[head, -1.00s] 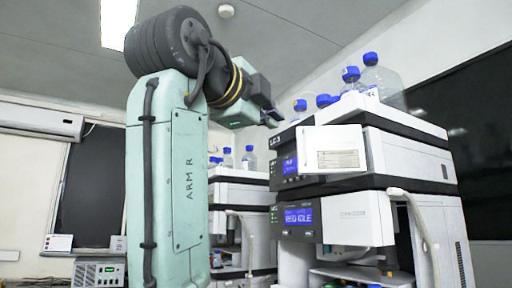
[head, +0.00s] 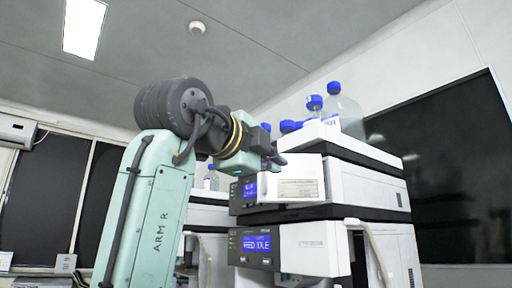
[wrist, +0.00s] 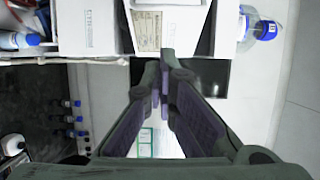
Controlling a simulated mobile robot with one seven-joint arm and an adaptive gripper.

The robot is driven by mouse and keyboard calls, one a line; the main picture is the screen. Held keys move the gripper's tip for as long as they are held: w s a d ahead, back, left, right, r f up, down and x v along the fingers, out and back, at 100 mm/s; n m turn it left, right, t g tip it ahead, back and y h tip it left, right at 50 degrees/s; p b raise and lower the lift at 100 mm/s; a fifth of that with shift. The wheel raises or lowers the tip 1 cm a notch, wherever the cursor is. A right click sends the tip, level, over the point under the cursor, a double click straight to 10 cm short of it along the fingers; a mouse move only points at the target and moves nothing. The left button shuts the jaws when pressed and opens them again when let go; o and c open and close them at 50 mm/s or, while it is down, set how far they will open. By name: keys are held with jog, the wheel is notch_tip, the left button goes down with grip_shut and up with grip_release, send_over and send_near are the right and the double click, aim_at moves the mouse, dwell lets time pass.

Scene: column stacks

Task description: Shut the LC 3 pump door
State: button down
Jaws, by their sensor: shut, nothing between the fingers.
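The LC 3 stack stands right of centre in the head view. Its upper unit has a white pump door (head: 300,172) with a pale label, beside a dark panel with a small blue display (head: 250,190). The door stands out at an angle from the unit, so it looks partly open. In the wrist view the labelled door (wrist: 178,30) is a slanted white panel just beyond my fingertips. My gripper (head: 279,160) is shut and empty at the door's upper left edge. Its fingers (wrist: 164,82) show together in the wrist view; whether they touch the door is unclear.
Blue-capped bottles (head: 345,112) stand on top of the stack. A lower unit (head: 310,248) with a blue display sits below the door, with a pale hose (head: 372,243) at its right. Another white stack (head: 208,212) is behind my arm. A dark board (head: 450,170) hangs at right.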

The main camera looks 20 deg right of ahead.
jog(key=w, duration=0.2)
jog(key=w+d+p, duration=0.1)
jog(key=w, duration=0.1)
jog(key=shift+w, duration=0.3)
jog(key=shift+w+a+m+g+h, duration=0.15)
jog(key=shift+w+m+g+h, duration=0.35)
jog(key=shift+w+g, duration=0.1)
